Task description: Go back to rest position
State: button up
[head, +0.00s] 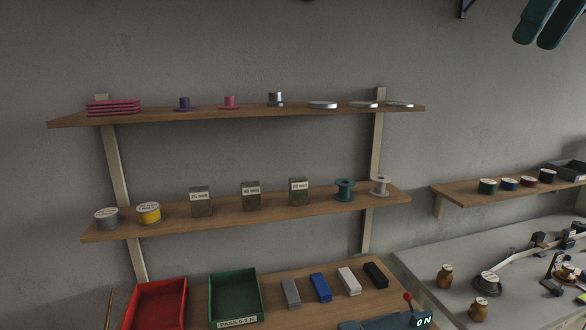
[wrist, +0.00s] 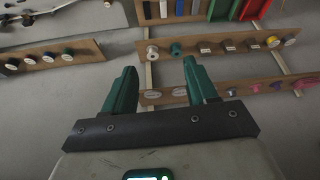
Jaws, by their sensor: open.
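My gripper (head: 550,24) shows at the top right corner of the head view, with its green fingers in front of the bare grey wall. In the wrist view my gripper (wrist: 158,88) has its two green fingers spread apart, with nothing between them. It is open and empty. The rest of the arm is out of the head view.
An upper shelf (head: 180,115) holds discs and small spools; a lower shelf (head: 228,209) holds labelled blocks and spools. A red bin (head: 160,303) and green bin (head: 233,296) stand below. A right shelf (head: 470,194) hangs above a grey bench (head: 420,262).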

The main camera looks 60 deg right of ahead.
jog(key=w+d+f+n+t+y, duration=0.2)
jog(key=w+d+f+t, duration=0.1)
jog(key=w+f, duration=0.6)
jog(key=w+d+f+n+t+y, duration=0.1)
jog(key=w+d+f+t, duration=0.2)
jog(key=w+f, duration=0.55)
jog(key=w+a+f+y, duration=0.1)
jog(key=w+a+f, duration=0.4)
jog(key=w+f, duration=0.45)
jog(key=w+a+f+y, duration=0.1)
jog(key=w+a+f, duration=0.55)
jog(key=f, duration=0.55)
jog(key=s+a+f+g, duration=0.2)
jog(key=a+f, duration=0.7)
jog(key=f, duration=0.3)
jog(key=s+a+f+g, duration=0.1)
jog(key=a+f+g, duration=0.1)
jog(key=a+f, duration=0.9)
jog(key=s+a+f+n+g+h, duration=0.1)
jog(key=s+a+f+g, duration=0.1)
jog(key=s+f, duration=0.4)
jog(key=s+a+f+n+g+h+b, duration=0.1)
jog(key=s+f, duration=0.5)
jog(key=s, duration=0.7)
jog(key=shift+a+n+g, duration=0.4)
jog(key=shift+a+g, duration=0.4)
jog(key=shift+g, duration=0.1)
